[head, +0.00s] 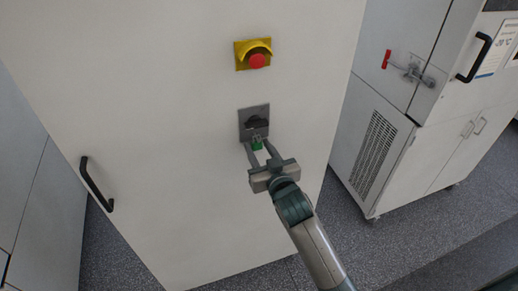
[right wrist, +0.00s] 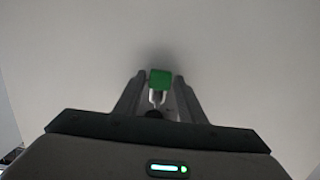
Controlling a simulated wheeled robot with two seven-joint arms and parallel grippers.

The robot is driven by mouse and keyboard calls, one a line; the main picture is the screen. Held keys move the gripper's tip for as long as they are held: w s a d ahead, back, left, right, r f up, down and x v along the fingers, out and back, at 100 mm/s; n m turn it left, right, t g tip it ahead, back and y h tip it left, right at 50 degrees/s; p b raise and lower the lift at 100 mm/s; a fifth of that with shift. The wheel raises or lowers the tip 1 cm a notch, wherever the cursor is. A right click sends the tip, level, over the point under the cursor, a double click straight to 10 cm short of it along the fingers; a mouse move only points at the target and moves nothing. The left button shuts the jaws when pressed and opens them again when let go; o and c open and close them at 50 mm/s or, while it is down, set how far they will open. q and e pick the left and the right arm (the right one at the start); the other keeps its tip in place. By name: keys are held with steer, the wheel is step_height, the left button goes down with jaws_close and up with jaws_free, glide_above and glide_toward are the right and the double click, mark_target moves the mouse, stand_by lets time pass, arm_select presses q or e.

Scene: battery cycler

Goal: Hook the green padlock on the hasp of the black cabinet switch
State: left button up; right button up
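The black cabinet switch (head: 256,123) sits on a grey plate on the white cabinet's front, below a yellow and red emergency stop. The green padlock (head: 257,146) is at the lower edge of this switch. In the right wrist view the padlock (right wrist: 160,79) shows its green body with its pale shackle running toward a dark part, probably the switch. Whether the shackle passes through the hasp is too small to tell. My right gripper (head: 257,144) is open, with one finger on each side of the padlock and small gaps visible in the wrist view (right wrist: 160,82). My left gripper is out of view.
The emergency stop (head: 257,60) is above the switch. A black door handle (head: 96,184) sticks out at the left of the white cabinet (head: 180,120). A second cabinet (head: 395,150) with a red-handled latch (head: 387,59) stands at the right. Grey floor lies between them.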

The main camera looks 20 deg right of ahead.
steer(key=shift+o, duration=0.6)
steer(key=shift+s, duration=0.1)
steer(key=shift+s+b, duration=0.3)
steer(key=shift+s, duration=0.15)
steer(key=s+r+b, duration=0.1)
steer(key=s+r, duration=0.1)
steer(key=s, duration=1.4)
steer(key=shift+d, duration=0.3)
steer(key=shift+s+f, duration=0.1)
